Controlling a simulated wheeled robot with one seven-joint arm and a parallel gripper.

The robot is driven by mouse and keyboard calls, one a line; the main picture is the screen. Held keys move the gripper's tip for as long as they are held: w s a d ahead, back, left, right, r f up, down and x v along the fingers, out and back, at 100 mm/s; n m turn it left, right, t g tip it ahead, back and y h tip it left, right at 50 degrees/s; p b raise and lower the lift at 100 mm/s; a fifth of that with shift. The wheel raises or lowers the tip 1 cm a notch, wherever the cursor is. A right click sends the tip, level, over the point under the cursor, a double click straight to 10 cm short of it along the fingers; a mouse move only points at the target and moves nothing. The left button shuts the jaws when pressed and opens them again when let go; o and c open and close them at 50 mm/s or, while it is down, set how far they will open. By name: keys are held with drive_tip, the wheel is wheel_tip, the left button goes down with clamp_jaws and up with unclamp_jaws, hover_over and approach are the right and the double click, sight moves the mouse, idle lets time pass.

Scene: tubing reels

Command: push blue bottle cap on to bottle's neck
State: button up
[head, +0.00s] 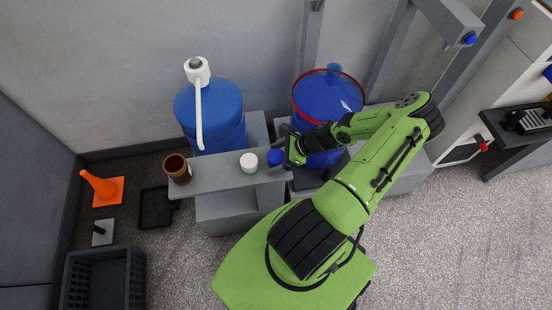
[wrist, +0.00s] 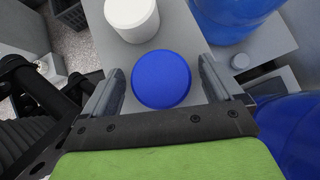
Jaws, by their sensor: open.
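The blue bottle cap (head: 275,158) stands at the right end of a narrow grey shelf (head: 218,171). In the wrist view, the round blue cap (wrist: 161,79) lies between the two spread fingers of my gripper (head: 281,157), with visible gaps on both sides. My gripper is open and holds nothing.
A white cap (head: 249,163) sits just left of the blue cap, and a brown cup (head: 177,169) is at the shelf's left end. Another blue bottle (head: 211,115) with a white pump (head: 197,70) stands behind. An orange cone (head: 102,187) and dark crate (head: 103,280) are on the floor.

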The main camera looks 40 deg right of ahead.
drive_tip(key=c, duration=1.1)
drive_tip(key=shift+r, duration=0.1)
